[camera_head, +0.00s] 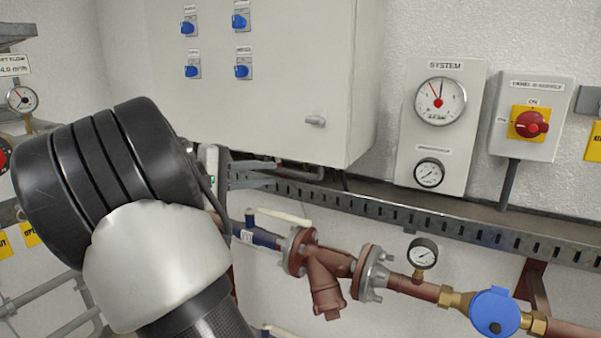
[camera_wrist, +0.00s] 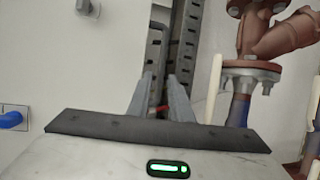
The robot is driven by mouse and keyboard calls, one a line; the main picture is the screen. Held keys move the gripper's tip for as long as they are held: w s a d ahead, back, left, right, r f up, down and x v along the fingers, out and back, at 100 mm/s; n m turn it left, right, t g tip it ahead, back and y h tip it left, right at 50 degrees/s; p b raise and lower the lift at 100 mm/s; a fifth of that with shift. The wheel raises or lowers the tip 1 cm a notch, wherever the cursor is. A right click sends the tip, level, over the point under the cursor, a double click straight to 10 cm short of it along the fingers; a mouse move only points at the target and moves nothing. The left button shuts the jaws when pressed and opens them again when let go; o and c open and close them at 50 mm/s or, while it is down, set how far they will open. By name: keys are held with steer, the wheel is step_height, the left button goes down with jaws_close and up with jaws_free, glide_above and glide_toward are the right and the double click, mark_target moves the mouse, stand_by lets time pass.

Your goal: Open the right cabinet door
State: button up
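The grey cabinet (camera_head: 280,75) hangs on the wall in the head view, its front closed. A small light handle (camera_head: 316,120) sits low near the right edge of that front. In the wrist view the cabinet front (camera_wrist: 70,70) fills the left side, and the handle (camera_wrist: 84,7) shows at the top edge. My gripper (camera_wrist: 160,82) points up in the wrist view, its two grey fingers apart with nothing held between them. It is clear of the handle. In the head view my arm hides most of the gripper.
Below the cabinet run a perforated cable tray (camera_head: 400,215) and a brown flanged pipe (camera_head: 330,265) with a blue meter (camera_head: 495,312). A gauge panel (camera_head: 440,130) and a red switch box (camera_head: 530,120) are right of the cabinet. Blue switches (camera_head: 242,72) stick out from its front.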

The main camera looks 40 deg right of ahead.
steer(key=d+f, duration=0.2)
steer(key=d, duration=0.9)
steer(key=shift+d, duration=0.3)
steer(key=shift+c, duration=0.4)
jaws_close()
